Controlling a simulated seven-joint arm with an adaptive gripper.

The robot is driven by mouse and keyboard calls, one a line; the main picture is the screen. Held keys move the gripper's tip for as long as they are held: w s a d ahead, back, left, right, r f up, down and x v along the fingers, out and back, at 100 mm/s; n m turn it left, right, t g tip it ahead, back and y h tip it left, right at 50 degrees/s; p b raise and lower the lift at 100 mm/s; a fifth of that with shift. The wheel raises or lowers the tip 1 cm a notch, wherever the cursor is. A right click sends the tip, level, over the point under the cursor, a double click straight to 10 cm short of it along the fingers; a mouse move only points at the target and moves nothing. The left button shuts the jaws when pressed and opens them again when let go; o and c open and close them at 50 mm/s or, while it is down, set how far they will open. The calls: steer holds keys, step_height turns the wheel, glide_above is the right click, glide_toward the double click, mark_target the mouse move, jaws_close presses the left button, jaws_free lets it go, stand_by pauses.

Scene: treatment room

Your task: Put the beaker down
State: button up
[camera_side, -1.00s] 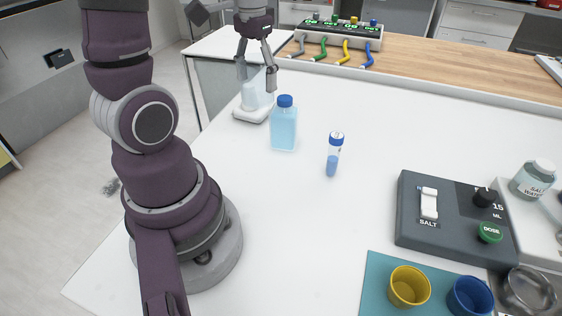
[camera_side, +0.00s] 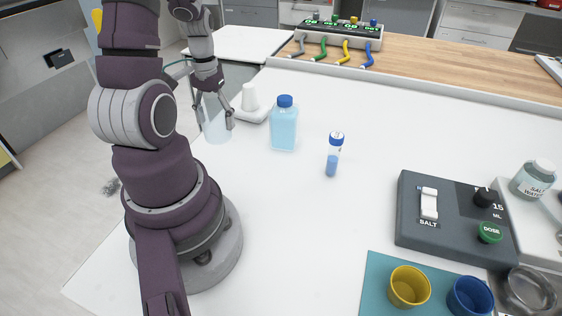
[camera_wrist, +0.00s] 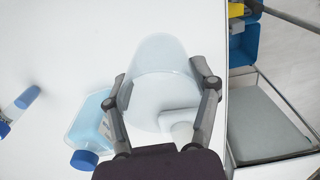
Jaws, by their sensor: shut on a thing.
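The beaker (camera_side: 215,122) is clear and looks empty. My gripper (camera_side: 213,113) is shut on it near the table's left edge in the side view. In the wrist view the beaker (camera_wrist: 160,66) sits between the two fingers of my gripper (camera_wrist: 163,95), with white table behind it. It looks upright in the side view. I cannot tell whether its base touches the table.
A white stand (camera_side: 250,108) is just right of the beaker, with a blue-capped bottle (camera_side: 284,128) beyond it. A blue-capped vial (camera_side: 333,157) stands farther right. A grey dosing panel (camera_side: 455,218) and cups lie at the right. The middle table is clear.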

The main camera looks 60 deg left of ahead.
mark_target(219, 137)
step_height(219, 137, down, 4)
steer(key=shift+f, duration=0.25)
steer(key=shift+f, duration=0.1)
steer(key=o, duration=1)
steer(key=shift+o, duration=0.2)
step_height(219, 137, up, 12)
steer(key=r, duration=0.1)
steer(key=w+d+r+m+t, duration=0.2)
steer(key=d+m, duration=0.2)
steer(key=d, duration=0.5)
steer(key=w+d+r+m+t, duration=0.3)
steer(key=d+m, duration=0.2)
steer(key=d, duration=0.5)
steer(key=shift+w+d+r+t, duration=0.2)
steer(key=shift+w+d+t, duration=0.05)
steer(key=shift+w+t, duration=0.05)
